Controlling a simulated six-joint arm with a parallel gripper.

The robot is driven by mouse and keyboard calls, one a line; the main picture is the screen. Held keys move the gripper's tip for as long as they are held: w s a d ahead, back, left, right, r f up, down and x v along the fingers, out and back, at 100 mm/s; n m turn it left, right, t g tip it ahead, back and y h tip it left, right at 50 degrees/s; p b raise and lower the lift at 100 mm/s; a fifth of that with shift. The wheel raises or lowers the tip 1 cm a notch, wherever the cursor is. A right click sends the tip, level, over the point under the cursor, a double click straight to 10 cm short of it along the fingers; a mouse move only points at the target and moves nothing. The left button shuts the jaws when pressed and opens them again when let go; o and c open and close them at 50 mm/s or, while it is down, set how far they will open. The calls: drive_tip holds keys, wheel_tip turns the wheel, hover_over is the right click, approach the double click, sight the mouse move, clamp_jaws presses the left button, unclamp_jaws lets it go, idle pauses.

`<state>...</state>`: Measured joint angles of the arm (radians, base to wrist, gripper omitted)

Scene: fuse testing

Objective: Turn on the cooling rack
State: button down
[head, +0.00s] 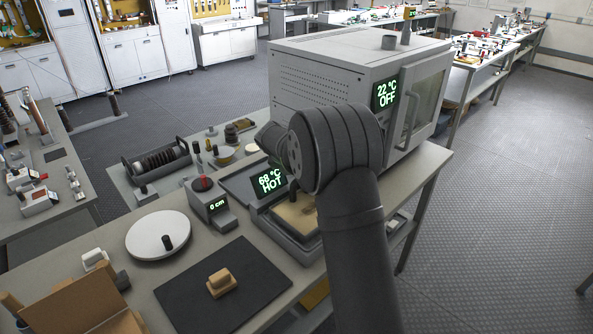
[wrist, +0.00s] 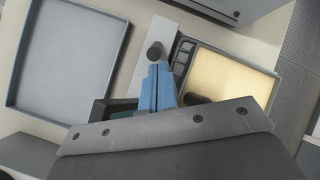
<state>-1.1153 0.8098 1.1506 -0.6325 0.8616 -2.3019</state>
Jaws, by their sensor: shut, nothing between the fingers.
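The cooling rack appears to be the grey unit with a tan plate (head: 300,217) on the bench, with a lit display (head: 270,180) reading 68 °C HOT. In the wrist view its tan plate (wrist: 235,72) lies right of my gripper in a dark frame. A dark round knob (wrist: 155,50) stands on a pale strip beside that frame. My gripper (wrist: 158,68) has blue fingers, shut and empty, with tips close to the knob; I cannot tell whether they touch it. In the head view my arm hides the fingers and part of the rack.
A grey oven (head: 320,85) stands behind, its display (head: 387,94) reading 22 °C OFF. A grey tray (wrist: 70,55) lies left of the gripper. A small 0 cm device (head: 210,205), a white disc (head: 158,235) and a black mat (head: 190,295) sit at left.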

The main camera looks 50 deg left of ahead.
drive_tip(key=shift+w+r, duration=0.2)
drive_tip(key=shift+w, duration=0.1)
drive_tip(key=shift+w+r, duration=0.3)
drive_tip(key=shift+w, duration=0.35)
drive_tip(key=shift+w+r, duration=0.25)
drive_tip(key=shift+w, duration=0.4)
drive_tip(key=shift+r, duration=0.75)
wheel_tip(320, 180, up, 10)
drive_tip(key=w+d, duration=0.1)
drive_tip(key=shift+w+d, duration=0.15)
drive_tip(key=shift+w, duration=0.25)
drive_tip(key=shift+f, duration=0.15)
